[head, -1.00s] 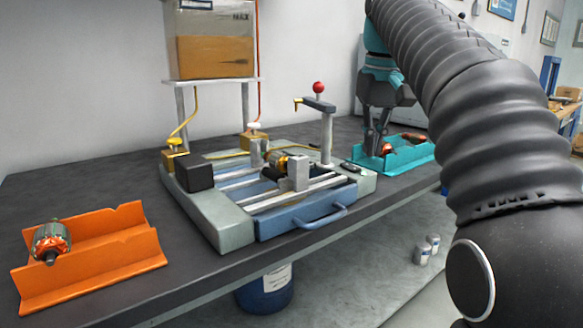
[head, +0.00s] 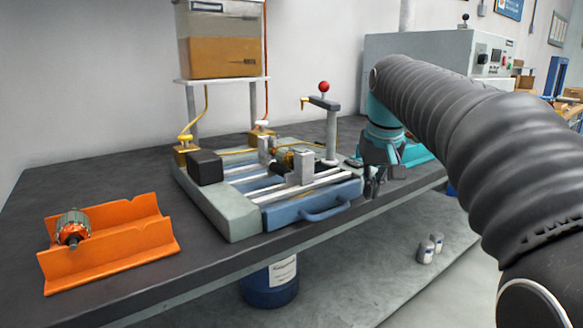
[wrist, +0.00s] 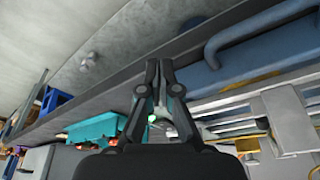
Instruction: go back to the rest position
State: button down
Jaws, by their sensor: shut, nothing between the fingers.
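My gripper (head: 373,184) is in front of the bench, near the right front corner of the winding fixture, pointing down. It is shut with nothing in it, and its fingers (wrist: 158,95) come together in the wrist view. The teal tray (head: 418,154) is partly hidden behind my gripper. It also shows in the wrist view (wrist: 100,128), with reddish parts in it. An armature sits in the fixture (head: 228,215). Another armature (head: 73,228) rests in the orange tray (head: 110,262) at the left.
A tank of amber liquid (head: 218,45) stands on a shelf behind the fixture. A post with a red ball (head: 324,88) rises at the fixture's back right. A blue drawer handle (head: 325,212) sticks out in front. A grey cabinet (head: 425,52) stands behind my arm.

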jog(key=s+f+t, duration=0.1)
jog(key=s+f, duration=0.8)
jog(key=s, duration=0.4)
jog(key=s+f+t, duration=0.1)
jog(key=s+f, duration=0.8)
jog(key=s, duration=0.4)
jog(key=shift+a, duration=0.2)
jog(key=shift+a, duration=0.15)
